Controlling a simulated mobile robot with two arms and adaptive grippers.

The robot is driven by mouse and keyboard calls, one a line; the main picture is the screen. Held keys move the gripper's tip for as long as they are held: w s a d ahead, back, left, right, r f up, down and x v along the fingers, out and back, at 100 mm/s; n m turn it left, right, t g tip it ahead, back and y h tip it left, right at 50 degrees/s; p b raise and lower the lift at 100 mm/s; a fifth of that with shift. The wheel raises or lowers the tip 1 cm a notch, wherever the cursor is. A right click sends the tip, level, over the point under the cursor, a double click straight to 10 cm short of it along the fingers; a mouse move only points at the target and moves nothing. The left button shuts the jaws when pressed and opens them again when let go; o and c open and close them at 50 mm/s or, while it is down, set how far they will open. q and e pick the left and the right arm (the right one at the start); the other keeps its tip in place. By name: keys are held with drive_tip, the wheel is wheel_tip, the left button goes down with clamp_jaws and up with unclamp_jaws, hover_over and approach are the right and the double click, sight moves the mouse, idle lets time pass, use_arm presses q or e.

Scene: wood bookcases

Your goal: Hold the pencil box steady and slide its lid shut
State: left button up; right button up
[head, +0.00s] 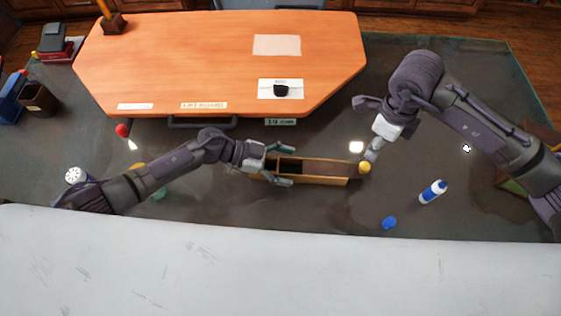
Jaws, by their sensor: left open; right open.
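The pencil box (312,181) is a long, narrow wooden box on the dark glassy table. Its left part shows a dark hollow. A brown panel, seemingly the lid (327,167), covers the right part. A yellow ball (364,167) shows at the right end; whether it is a knob on the lid is unclear. My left gripper (283,164) is open, one finger on each long side of the box's left end; contact cannot be made out. My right gripper (372,154) is beside the yellow ball, just above it in the picture; its fingers overlap in this view.
A large orange board (215,60) lies beyond the box. A blue-and-white bottle (433,192) and a blue cap (389,222) lie to the lower right. A red-topped item (122,130) is at left. The table between box and bottle is clear.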

sight(365, 165)
use_arm(q)
drive_tip(key=c, duration=1.3)
drive_tip(key=shift+c, duration=0.9)
use_arm(e)
drive_tip(key=shift+o, duration=1.4)
wheel_tip(365, 165, up, 2)
drive_tip(key=shift+r, duration=0.2)
wheel_tip(365, 165, down, 12)
clamp_jaws()
